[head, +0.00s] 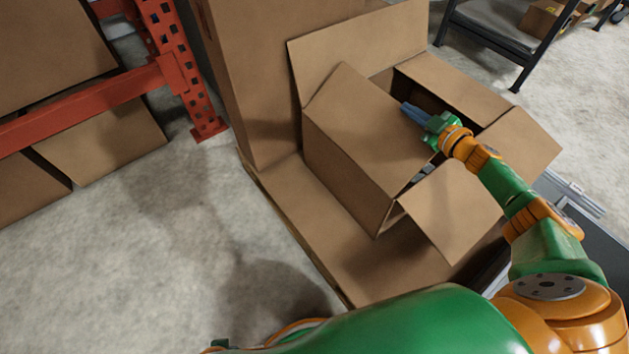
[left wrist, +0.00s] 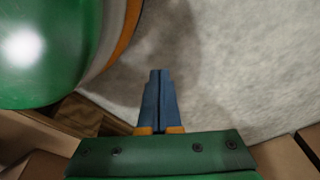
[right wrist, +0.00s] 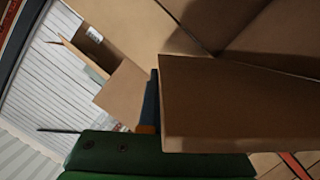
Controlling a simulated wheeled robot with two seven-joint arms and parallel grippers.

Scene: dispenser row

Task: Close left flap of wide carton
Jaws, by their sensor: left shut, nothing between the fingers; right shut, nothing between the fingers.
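The wide carton (head: 340,170) stands open-topped on a brown board. Its left flap (head: 365,125) is folded inward over the left part of the opening. The far flap (head: 355,50) stands up. The near flap (head: 450,210) and right flap (head: 522,145) spread outward. My right gripper (head: 404,107) is shut and empty at the left flap's inner edge; whether it touches is unclear. In the right wrist view a cardboard panel (right wrist: 240,105) partly hides its blue fingers (right wrist: 151,95). My left gripper (left wrist: 159,73) is shut and empty, with bare floor behind it in the left wrist view.
A tall carton (head: 250,60) stands behind the wide one. A red rack (head: 175,70) with boxes is at the left. A dark cart (head: 495,25) stands at the far right. Concrete floor (head: 170,240) is clear at the left.

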